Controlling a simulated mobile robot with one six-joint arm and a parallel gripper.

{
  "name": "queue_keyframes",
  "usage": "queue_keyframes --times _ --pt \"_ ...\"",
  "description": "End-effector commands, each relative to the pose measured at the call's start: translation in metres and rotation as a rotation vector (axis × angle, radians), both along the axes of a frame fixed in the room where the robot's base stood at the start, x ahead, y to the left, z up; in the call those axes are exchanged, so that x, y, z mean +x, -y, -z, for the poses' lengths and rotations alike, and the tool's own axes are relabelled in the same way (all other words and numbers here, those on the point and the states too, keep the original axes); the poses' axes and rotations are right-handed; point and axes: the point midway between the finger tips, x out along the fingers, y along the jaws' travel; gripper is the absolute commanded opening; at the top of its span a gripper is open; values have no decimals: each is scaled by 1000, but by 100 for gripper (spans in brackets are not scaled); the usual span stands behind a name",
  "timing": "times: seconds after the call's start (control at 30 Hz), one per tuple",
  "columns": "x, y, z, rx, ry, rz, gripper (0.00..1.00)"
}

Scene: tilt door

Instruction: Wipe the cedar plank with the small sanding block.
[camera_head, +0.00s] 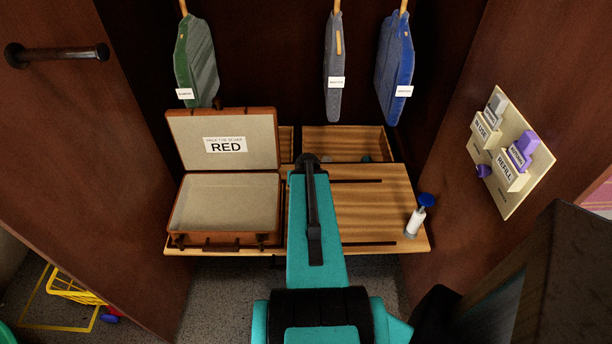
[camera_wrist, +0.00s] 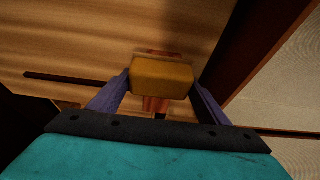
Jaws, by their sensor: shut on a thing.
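In the wrist view, my gripper (camera_wrist: 162,84) has its two purple fingers shut on a tan-yellow block, which I take for the small sanding block (camera_wrist: 162,79). The block is just over a striped wooden surface. A reddish-brown piece (camera_wrist: 156,104) shows below and just above the block, partly hidden by it. It may be the cedar plank, but I cannot tell for sure. I cannot tell whether the block touches it. In the head view, my teal arm hides the gripper and the block.
The wooden desk (camera_head: 385,200) carries an open brown suitcase (camera_head: 222,205) labelled RED at left and a white bottle with blue top (camera_head: 415,222) at right. An open drawer (camera_head: 345,142) is behind. Garments hang above. A board of holders (camera_head: 510,152) is on the right wall.

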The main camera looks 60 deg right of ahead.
Motion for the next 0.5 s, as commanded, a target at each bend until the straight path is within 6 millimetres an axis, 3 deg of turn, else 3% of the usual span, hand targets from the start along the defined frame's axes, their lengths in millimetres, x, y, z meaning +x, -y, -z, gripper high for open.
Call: queue_keyframes --times 0.2,0.3,0.5 --pt "0 -10 -6 3 -2 -2 49" --pt "1 -12 -29 -1 1 -7 49" --pt "3 -14 -45 0 0 -11 49"
